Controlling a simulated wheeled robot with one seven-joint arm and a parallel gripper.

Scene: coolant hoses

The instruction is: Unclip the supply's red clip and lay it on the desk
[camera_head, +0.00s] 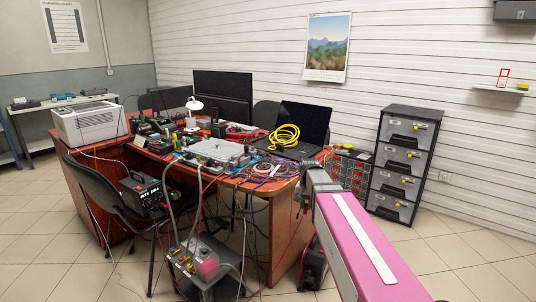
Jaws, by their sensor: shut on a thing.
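The supply (143,194), a black box with a front panel, sits on the chair at the left. My gripper (305,189) is at the desk's right front corner, at the far end of my pink arm. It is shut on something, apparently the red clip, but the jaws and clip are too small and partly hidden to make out. The brown desk (283,225) has a crowded top.
A grey unit with hoses (222,287) stands on the floor in front of the desk. A laptop (303,122), yellow coiled cable (284,137), tangled wires and a white printer-like box (88,123) crowd the desktop. A drawer cabinet (405,163) stands right; floor beyond is clear.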

